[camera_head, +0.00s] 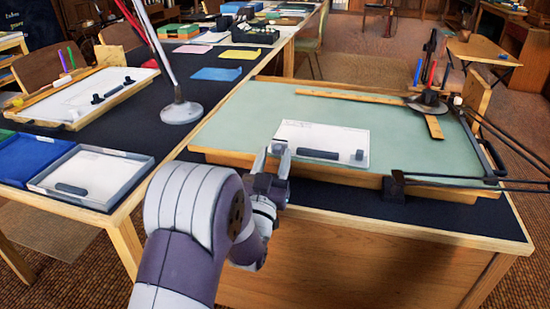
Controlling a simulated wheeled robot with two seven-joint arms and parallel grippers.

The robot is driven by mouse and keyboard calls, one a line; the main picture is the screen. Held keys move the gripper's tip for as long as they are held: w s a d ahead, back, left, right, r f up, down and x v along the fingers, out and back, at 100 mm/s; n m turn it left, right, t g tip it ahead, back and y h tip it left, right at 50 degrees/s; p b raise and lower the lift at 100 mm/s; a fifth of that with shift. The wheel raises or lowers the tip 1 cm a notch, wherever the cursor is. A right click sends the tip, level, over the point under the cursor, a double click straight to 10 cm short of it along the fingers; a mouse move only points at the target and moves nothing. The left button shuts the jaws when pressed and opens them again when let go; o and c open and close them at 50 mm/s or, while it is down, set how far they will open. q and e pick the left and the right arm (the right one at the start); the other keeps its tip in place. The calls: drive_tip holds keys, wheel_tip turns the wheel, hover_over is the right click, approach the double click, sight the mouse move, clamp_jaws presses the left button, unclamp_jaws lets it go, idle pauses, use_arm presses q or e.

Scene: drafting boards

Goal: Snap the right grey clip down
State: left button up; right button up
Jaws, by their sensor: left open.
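The green drafting board (240,110) lies on the dark table, with a white sheet (335,135) near its front edge. A dark grey bar (318,154) lies across the lower part of the sheet. A small grey clip (358,155) sits to the right of the bar, near the sheet's lower right corner; I cannot tell whether it is up or down. My left gripper (272,158) is open at the sheet's lower left corner, left of the bar and well apart from the right clip. It may hide a clip there. My right gripper is not in view.
A wooden T-shaped ruler (365,99) lies across the board's back. A black lamp arm (465,182) is clamped at its front right. A white lamp base (180,112) stands left of the board. A grey-rimmed tray (120,187) lies farther left.

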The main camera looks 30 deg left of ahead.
sight(280, 140)
use_arm(q)
drive_tip(key=shift+w+r, duration=0.15)
drive_tip(key=shift+w, duration=0.2)
